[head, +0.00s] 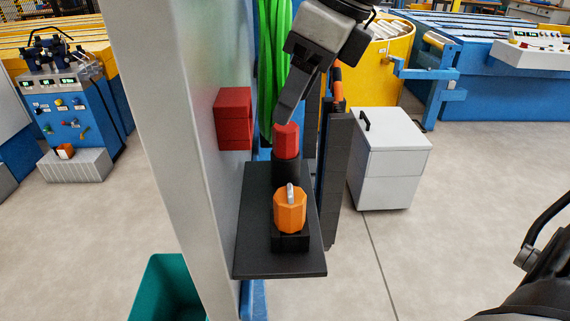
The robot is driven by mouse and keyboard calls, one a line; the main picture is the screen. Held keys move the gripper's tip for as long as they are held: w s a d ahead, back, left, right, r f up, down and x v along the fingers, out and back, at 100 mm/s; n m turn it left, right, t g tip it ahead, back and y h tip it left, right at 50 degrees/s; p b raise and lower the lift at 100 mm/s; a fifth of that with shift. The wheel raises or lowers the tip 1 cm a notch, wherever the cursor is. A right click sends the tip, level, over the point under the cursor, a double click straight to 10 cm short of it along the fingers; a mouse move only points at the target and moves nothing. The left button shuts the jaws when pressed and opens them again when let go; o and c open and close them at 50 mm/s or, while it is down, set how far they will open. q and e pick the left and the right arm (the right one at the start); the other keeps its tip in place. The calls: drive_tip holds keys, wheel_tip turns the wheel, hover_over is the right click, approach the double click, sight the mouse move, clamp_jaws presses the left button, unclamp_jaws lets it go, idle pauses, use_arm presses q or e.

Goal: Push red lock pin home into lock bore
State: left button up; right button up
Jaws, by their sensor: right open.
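A red cylindrical piece (286,140), which looks like the lock pin, stands upright in a black socket (286,172) at the back of a dark shelf plate (255,240). The lock bore itself is hidden, and I cannot tell how deep the pin sits. My right gripper (285,112) reaches down from the top right, with its finger end at the top of the red piece. It is open; I cannot tell whether it touches.
An orange faceted piece (289,211) with a grey stub sits in a black block (290,242) at the plate's front. A red block (234,118) is beside the grey post (175,140). Green strands (272,60) hang behind. A white cabinet (385,165) stands right.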

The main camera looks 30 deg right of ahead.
sight(286, 129)
drive_tip(key=shift+s+x, duration=0.15)
drive_tip(key=shift+x, duration=1.35)
drive_tip(key=shift+s+x, duration=0.15)
drive_tip(key=shift+x, duration=1.35)
drive_tip(key=shift+d, duration=0.15)
clamp_jaws()
